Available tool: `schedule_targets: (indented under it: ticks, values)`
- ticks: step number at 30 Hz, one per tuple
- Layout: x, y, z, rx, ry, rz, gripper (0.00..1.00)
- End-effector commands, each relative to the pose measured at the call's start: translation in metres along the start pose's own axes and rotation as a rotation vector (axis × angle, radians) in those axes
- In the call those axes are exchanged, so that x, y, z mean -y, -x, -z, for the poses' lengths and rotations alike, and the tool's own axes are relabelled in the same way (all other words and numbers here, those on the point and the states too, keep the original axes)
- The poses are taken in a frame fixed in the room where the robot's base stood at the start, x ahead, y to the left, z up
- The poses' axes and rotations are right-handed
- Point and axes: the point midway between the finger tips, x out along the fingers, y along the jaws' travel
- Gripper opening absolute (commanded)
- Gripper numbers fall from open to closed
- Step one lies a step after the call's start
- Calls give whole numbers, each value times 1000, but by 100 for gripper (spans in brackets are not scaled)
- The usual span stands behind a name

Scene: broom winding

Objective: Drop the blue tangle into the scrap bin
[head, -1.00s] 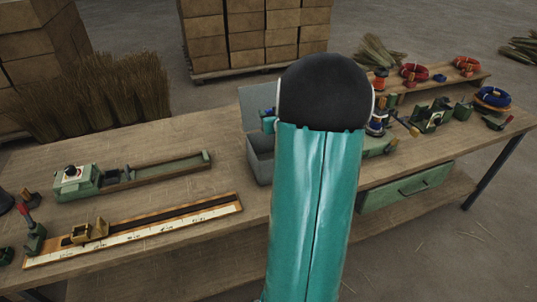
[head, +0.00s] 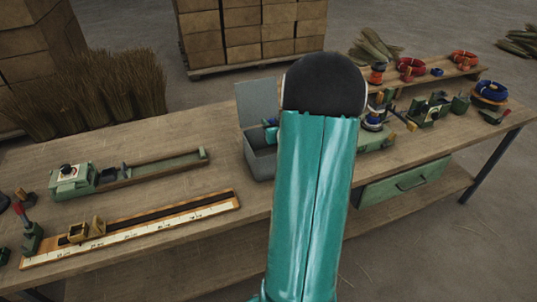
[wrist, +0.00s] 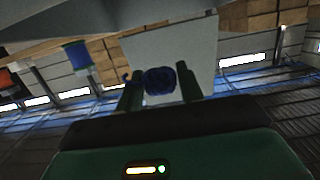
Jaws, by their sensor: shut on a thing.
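The blue tangle (wrist: 160,82) is a small dark blue bundle in the wrist view. My gripper (wrist: 159,76) is shut on it, with a green finger on each side. A grey box with a raised lid, which looks like the scrap bin (head: 262,165), stands on the bench in the head view. A pale panel, likely its lid (wrist: 180,50), shows behind the tangle in the wrist view. My teal arm covers the right side of the box in the head view. Small blue and green parts show at the box opening; I cannot tell if they are my gripper.
A green fixture (head: 75,180) with a long rail and a ruler board (head: 150,228) lie to the left on the bench. Wire coils, such as a red one (head: 411,68) and a blue one (head: 490,92), and several tools stand to the right.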

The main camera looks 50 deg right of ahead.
Motion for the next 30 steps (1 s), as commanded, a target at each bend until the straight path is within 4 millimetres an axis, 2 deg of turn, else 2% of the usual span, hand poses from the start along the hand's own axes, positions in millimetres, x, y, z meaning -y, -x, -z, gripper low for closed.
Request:
schedule_targets:
  ticks: [2, 3, 6, 14, 19, 23, 30]
  values:
    - [0, -1, 0, 0, 0, 0, 16]
    - [0, -1, 0, 0, 0, 0, 43]
    - [0, -1, 0, 0, 0, 0, 63]
    - [0, -1, 0, 0, -1, 0, 63]
    - [0, 9, 1, 0, 0, 0, 63]
    - [0, 30, 0, 1, -1, -2, 63]
    - [0, 84, 1, 0, 0, -1, 63]
